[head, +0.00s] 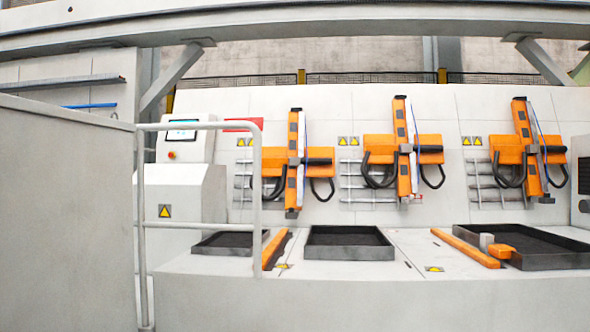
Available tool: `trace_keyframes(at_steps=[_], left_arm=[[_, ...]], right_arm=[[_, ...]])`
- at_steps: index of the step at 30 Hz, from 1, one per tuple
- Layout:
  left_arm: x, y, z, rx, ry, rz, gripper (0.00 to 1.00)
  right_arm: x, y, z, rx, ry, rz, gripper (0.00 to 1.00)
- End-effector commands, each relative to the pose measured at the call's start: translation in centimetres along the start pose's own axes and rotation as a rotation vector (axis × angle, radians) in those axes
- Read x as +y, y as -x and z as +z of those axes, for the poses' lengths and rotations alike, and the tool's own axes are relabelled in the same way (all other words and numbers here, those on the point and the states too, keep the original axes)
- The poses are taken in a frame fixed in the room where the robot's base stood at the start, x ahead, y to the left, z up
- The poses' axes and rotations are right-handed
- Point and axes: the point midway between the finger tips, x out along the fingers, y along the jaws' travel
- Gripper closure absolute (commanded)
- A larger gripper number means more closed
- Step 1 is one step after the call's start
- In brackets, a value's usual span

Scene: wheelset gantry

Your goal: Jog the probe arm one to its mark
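Three orange probe arms stand upright along the white gantry wall: a left one (292,185), a middle one (403,120) and a right one (523,115). Each has an orange side block and black looped cables. I cannot read any number that tells which is arm one, and no mark for it can be made out. A control panel (202,133) with a small screen (182,124) and a red button (172,155) stands at the left of the wall. Any labels on it are too small to read. Neither of my grippers is in view.
A grey railing (198,126) stands before the panel and left part of the bench. A large grey wall (65,200) fills the left foreground. Black trays (350,256) and orange bars (465,247) lie on the white bench (380,290). A beam (300,23) crosses overhead.

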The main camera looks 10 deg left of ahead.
Motion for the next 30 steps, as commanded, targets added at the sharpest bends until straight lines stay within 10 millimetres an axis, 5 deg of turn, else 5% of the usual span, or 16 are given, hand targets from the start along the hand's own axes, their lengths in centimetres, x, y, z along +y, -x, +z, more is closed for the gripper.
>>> trace_keyframes(at_steps=[2, 6, 30], left_arm=[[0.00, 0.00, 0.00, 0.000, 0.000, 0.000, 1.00], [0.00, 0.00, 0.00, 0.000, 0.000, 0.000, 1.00], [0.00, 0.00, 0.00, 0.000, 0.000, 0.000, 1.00]], right_arm=[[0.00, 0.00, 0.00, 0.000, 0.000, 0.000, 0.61], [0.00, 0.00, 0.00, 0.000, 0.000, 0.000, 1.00], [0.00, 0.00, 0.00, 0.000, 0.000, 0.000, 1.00]])
